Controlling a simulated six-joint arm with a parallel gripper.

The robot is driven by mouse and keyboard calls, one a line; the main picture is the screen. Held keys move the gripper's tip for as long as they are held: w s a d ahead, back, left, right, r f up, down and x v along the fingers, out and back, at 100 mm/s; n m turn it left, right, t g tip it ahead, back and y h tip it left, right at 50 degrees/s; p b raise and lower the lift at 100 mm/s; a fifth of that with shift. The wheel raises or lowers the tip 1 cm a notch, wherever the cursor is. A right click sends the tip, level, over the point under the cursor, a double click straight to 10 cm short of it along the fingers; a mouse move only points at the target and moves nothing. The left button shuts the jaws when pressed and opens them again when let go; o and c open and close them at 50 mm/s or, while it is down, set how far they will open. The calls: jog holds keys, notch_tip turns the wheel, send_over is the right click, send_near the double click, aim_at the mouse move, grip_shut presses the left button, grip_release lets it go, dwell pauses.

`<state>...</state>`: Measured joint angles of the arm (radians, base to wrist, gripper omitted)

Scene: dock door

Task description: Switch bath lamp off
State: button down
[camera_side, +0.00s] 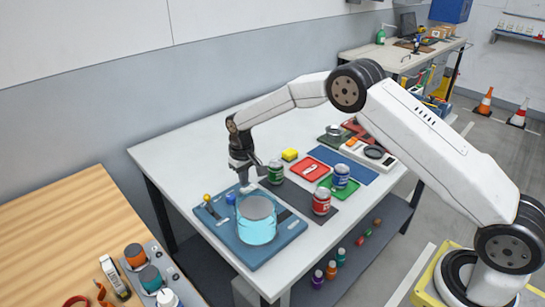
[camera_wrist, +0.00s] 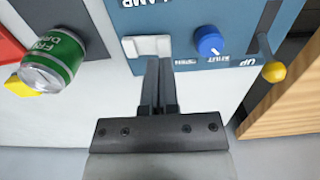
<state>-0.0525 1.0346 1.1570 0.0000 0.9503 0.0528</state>
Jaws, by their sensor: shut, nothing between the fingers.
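A blue panel (camera_side: 215,222) lies on the white table and carries a round bath (camera_side: 257,230) that looks bright cyan, with a grey top. In the wrist view a white rocker switch (camera_wrist: 147,46) sits at the panel's edge beside an upside-down LAMP label (camera_wrist: 150,4). My gripper (camera_wrist: 160,64) is shut and empty, its fingertips close to the switch's near edge. I cannot tell whether they touch it. In the side view my gripper (camera_side: 243,182) points down over the panel's far edge and hides the switch.
A blue knob (camera_wrist: 209,42) and a yellow-tipped lever (camera_wrist: 274,71) are right of the switch in the wrist view. A green can (camera_wrist: 54,57) stands left; it also shows in the side view (camera_side: 275,172). A red can (camera_side: 321,202) and a blue can (camera_side: 341,176) stand farther right.

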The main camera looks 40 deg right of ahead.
aim_at(245, 189)
jog(key=shift+f, duration=1.15)
dwell(1.1)
jog(key=shift+r, duration=3.5)
jog(key=shift+s, duration=0.1)
jog(key=shift+s+d+r, duration=0.15)
jog(key=shift+s+r, duration=0.25)
jog(key=shift+s, duration=0.1)
jog(key=s+d+r+t, duration=0.1)
jog(key=s, duration=1.3)
jog(key=s+d+r+t, duration=0.1)
jog(key=s+r, duration=0.1)
jog(key=s, duration=1.3)
jog(key=shift+d+r+t, duration=0.2)
jog(key=shift+d+t, duration=0.1)
jog(key=shift+d, duration=0.1)
